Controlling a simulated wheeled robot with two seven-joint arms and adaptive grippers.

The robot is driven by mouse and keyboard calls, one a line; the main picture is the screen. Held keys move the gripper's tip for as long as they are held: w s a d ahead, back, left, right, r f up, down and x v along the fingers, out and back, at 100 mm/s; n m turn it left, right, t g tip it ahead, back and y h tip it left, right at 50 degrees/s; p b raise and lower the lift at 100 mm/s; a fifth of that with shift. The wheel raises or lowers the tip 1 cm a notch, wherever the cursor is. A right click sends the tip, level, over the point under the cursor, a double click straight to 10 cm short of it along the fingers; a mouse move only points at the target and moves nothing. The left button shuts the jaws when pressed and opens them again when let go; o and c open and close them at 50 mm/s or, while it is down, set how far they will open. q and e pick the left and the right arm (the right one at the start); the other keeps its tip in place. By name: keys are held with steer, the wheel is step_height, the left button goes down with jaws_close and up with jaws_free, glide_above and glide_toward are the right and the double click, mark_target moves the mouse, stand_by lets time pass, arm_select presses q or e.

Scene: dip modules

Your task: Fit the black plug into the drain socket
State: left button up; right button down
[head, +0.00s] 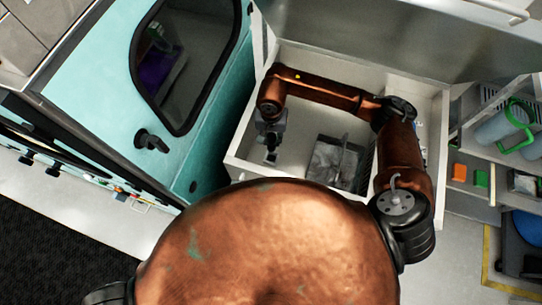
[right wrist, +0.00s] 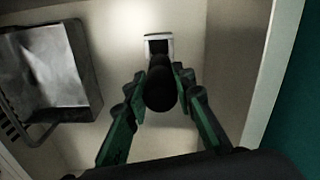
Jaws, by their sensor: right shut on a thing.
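The black plug (right wrist: 161,94) is in the middle of the right wrist view, a dark rounded piece pointing away from the camera. My right gripper (right wrist: 160,84) is shut on it, with a finger on each side. The drain socket (right wrist: 148,38) is a small pale square frame with a dark opening, just beyond the plug. The plug's far end overlaps the socket's lower edge in this view. I cannot tell whether they touch. In the head view my right gripper (head: 271,148) is low inside the white basin, at its left side; the plug and socket are too small to make out there. My left gripper is not in view.
The white basin (head: 240,150) has raised walls close to my gripper. A grey tray-like box with a crumpled sheet (head: 335,160) lies to the right in it; it also shows at left in the right wrist view (right wrist: 45,70). A teal cabinet (head: 90,60) stands at left.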

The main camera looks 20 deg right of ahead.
mark_target(272, 151)
step_height(272, 151, down, 6)
steer(key=shift+s, duration=0.1)
steer(key=shift+s+f, duration=0.2)
steer(key=shift+f, duration=0.85)
steer(key=shift+s+f, duration=0.15)
steer(key=shift+f, duration=0.85)
steer(key=c, duration=2)
jaws_free()
steer(key=shift+w+f, duration=0.1)
steer(key=o, duration=0.3)
steer(key=shift+w, duration=0.25)
steer(key=shift+o, duration=0.4)
steer(key=shift+s+r+p, duration=0.1)
steer(key=shift+r+p, duration=0.15)
steer(key=shift+p, duration=0.05)
